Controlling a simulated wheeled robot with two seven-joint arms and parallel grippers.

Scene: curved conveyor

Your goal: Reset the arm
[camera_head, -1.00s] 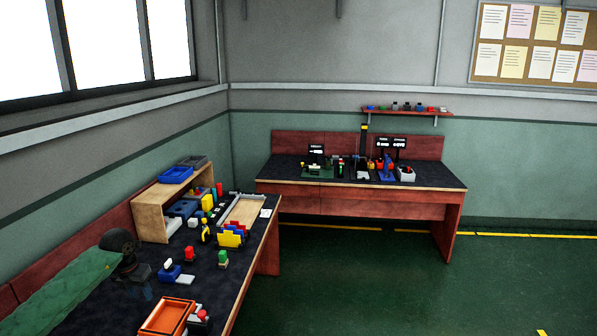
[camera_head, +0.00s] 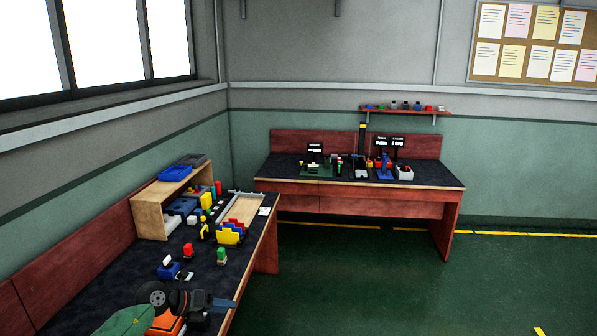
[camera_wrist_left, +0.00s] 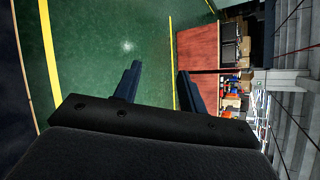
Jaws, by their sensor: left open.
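My left arm, in a green sleeve, comes in from the bottom left of the head view, over the near end of the left bench. My left gripper (camera_head: 222,302) points right towards the bench's front edge. It is open; the left wrist view shows its two dark fingers (camera_wrist_left: 158,82) apart with nothing between them. My arm and gripper hide most of an orange tray (camera_head: 166,325) on the bench. My right gripper is not in view.
A second bench (camera_head: 425,176) stands at the back. The green floor (camera_head: 350,275) is clear.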

